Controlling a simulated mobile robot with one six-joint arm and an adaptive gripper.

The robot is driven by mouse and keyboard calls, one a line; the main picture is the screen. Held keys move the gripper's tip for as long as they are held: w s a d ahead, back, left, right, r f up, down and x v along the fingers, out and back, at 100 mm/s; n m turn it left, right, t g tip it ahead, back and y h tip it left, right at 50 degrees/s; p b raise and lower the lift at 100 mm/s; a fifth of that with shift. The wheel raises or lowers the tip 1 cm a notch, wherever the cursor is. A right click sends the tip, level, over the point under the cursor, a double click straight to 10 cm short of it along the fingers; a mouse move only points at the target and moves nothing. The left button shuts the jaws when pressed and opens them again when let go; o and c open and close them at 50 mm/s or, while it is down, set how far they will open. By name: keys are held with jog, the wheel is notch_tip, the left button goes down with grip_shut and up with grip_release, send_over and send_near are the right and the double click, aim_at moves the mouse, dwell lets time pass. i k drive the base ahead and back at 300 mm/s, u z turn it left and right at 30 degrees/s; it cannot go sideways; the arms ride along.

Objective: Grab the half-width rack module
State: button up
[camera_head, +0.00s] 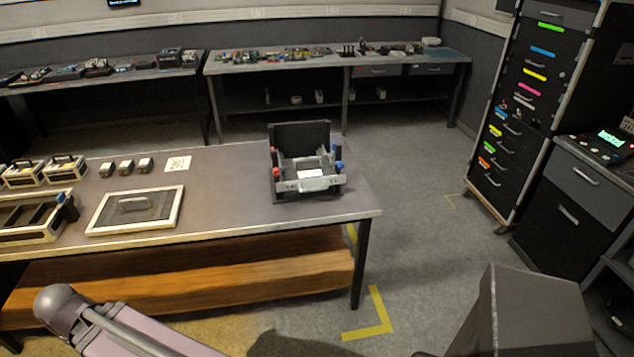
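Two small pale boxes with dark handles on top, one at the far left (22,174) and one beside it (66,167), stand at the back left of the near table. Either could be the half-width rack module, but I cannot tell for certain at this size. In front of them is a pale open frame (30,236) with dark slots, cut off by the left picture edge. A blue and dark part sits at its right end.
On the near table (225,185) are a framed panel with a handle (155,219), several small dark blocks (125,167), a paper label (178,164) and a dark open fixture (312,185). A drawer cabinet (545,90) stands right.

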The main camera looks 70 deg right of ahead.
aim_at(310, 173)
jog(key=k, duration=1.1)
jog(key=z, duration=2.5)
jog(key=i, duration=1)
jog(key=u, duration=0.2)
